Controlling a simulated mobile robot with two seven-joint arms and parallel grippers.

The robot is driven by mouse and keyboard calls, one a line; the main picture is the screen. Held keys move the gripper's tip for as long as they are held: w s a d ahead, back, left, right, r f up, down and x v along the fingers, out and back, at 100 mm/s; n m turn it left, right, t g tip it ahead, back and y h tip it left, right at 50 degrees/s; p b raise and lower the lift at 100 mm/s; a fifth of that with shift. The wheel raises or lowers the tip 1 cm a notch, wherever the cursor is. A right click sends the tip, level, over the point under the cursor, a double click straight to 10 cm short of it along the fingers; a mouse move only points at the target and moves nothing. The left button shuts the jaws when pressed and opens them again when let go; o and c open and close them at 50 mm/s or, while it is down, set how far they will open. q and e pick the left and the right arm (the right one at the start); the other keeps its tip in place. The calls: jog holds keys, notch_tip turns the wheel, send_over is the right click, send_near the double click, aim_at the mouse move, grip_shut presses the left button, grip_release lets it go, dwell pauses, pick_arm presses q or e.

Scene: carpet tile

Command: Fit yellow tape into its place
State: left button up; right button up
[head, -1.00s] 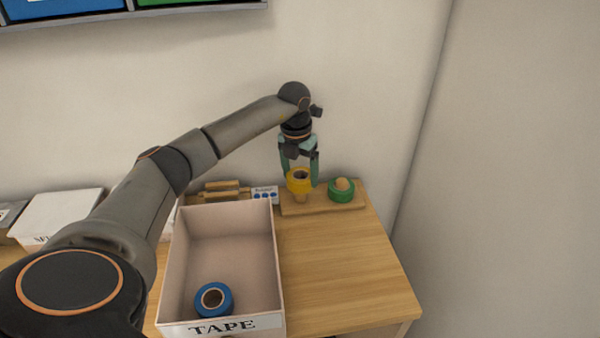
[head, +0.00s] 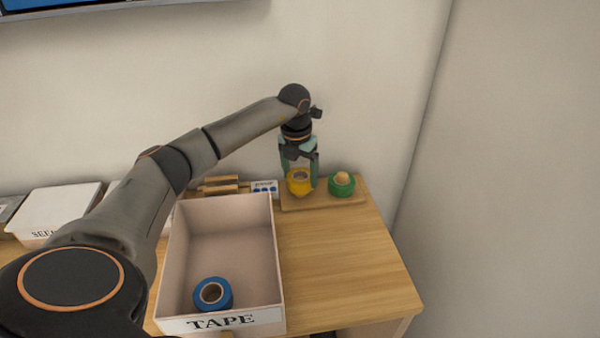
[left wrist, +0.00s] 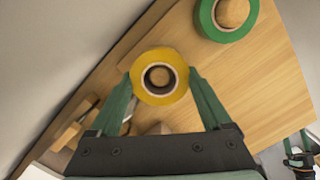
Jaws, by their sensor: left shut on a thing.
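The yellow tape (head: 300,186) is between the fingers of my left gripper (head: 302,178), which is shut on it. In the left wrist view, the yellow tape (left wrist: 142,88) lies between the left gripper's fingertips (left wrist: 160,80). The green tape (head: 334,190) sits around a wooden peg (head: 342,178). Part of my right gripper (left wrist: 298,158) shows at the left wrist view's lower right edge.
A bin labelled TAPE (head: 277,265) stands in front of the board, with a blue tape (head: 224,300) inside. A wooden rack (head: 221,184) and a small card (head: 264,187) stand left of the board. The table (head: 340,265) is clear at the right front. A wall rises close behind.

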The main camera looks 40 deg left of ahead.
pick_arm(q)
jog(key=shift+f+b, duration=0.5)
jog(key=shift+f, duration=0.85)
dwell(0.8)
jog(key=o, duration=1.2)
jog(key=r, duration=0.4)
jog(key=s+r, duration=0.1)
jog(key=r, duration=0.7)
jog(key=shift+s+d+r+b, duration=0.2)
jog(key=shift+r+b, duration=0.05)
jog(key=shift+b, duration=0.1)
